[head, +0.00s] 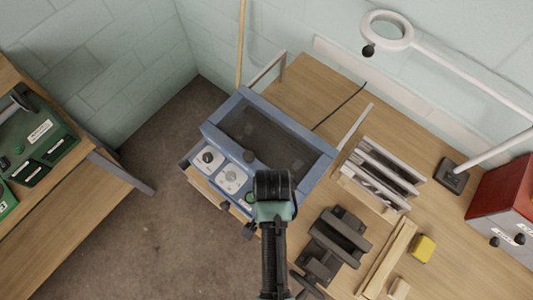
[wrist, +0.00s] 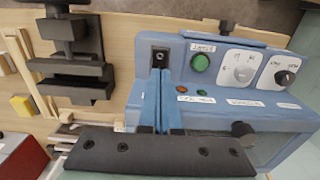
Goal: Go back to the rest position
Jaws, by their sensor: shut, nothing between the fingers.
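My gripper (wrist: 160,73) shows in the wrist view with its two blue fingers pressed together and nothing between them. It hangs over the control panel of a blue machine (wrist: 215,72), with its tips just below a small black fitting on the panel in the picture. I cannot tell whether they touch it. In the head view my arm reaches up from the bottom edge to the blue machine (head: 322,162), and its black and green wrist covers the panel's right part. The fingers are hidden there.
A dark vise (head: 336,240), a slatted metal rack (head: 382,172), a yellow block (head: 423,248) and a red box (head: 507,205) are on the wooden bench (head: 305,82). A magnifier lamp (head: 387,31) overhangs it. Bare floor (head: 165,200) lies left, before another bench.

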